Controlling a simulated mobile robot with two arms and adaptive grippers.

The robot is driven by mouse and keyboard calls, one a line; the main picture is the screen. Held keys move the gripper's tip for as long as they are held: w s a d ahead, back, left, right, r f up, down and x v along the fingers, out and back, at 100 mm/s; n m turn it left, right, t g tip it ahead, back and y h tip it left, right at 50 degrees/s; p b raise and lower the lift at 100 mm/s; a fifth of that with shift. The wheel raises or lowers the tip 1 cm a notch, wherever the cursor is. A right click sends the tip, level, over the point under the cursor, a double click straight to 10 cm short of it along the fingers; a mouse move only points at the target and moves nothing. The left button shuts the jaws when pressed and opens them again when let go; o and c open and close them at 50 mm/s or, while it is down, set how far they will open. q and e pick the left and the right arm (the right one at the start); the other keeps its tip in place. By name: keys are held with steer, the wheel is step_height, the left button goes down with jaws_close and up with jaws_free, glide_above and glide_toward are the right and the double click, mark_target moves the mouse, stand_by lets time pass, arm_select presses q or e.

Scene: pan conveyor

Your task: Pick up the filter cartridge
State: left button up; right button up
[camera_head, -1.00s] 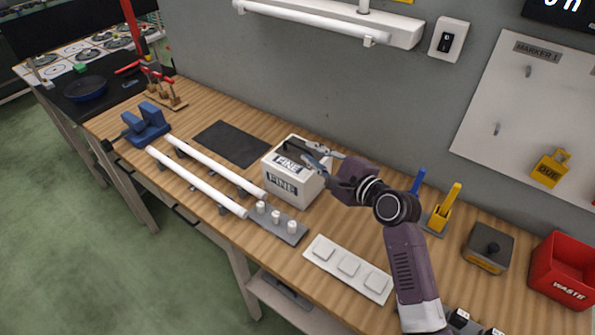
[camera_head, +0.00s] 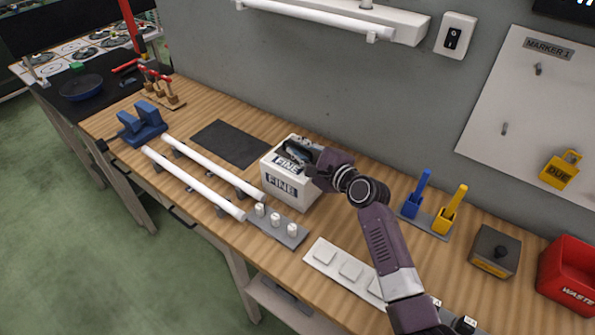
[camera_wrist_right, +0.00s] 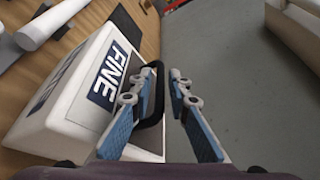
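The filter cartridge is a white box (camera_head: 292,187) marked FINE, with a dark handle on top, standing upright on the wooden bench. It also fills the left of the right wrist view (camera_wrist_right: 75,90). My right gripper (camera_head: 297,150) is at the top of the box, by the handle. In the right wrist view its two blue-grey fingers (camera_wrist_right: 168,85) are apart, and part of the dark handle (camera_wrist_right: 156,95) shows between them. I cannot tell whether either finger touches the handle. My left gripper is not in view.
Left of the box are a dark mat (camera_head: 231,144), two white tubes (camera_head: 195,183) and a blue clamp (camera_head: 142,124). In front are a grey plate with white knobs (camera_head: 291,243) and a white panel (camera_head: 318,254). A red waste bin (camera_head: 565,280) stands at right.

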steer(key=shift+w+a, duration=0.15)
steer(key=shift+c, duration=0.4)
jaws_close()
steer(key=shift+r, duration=0.15)
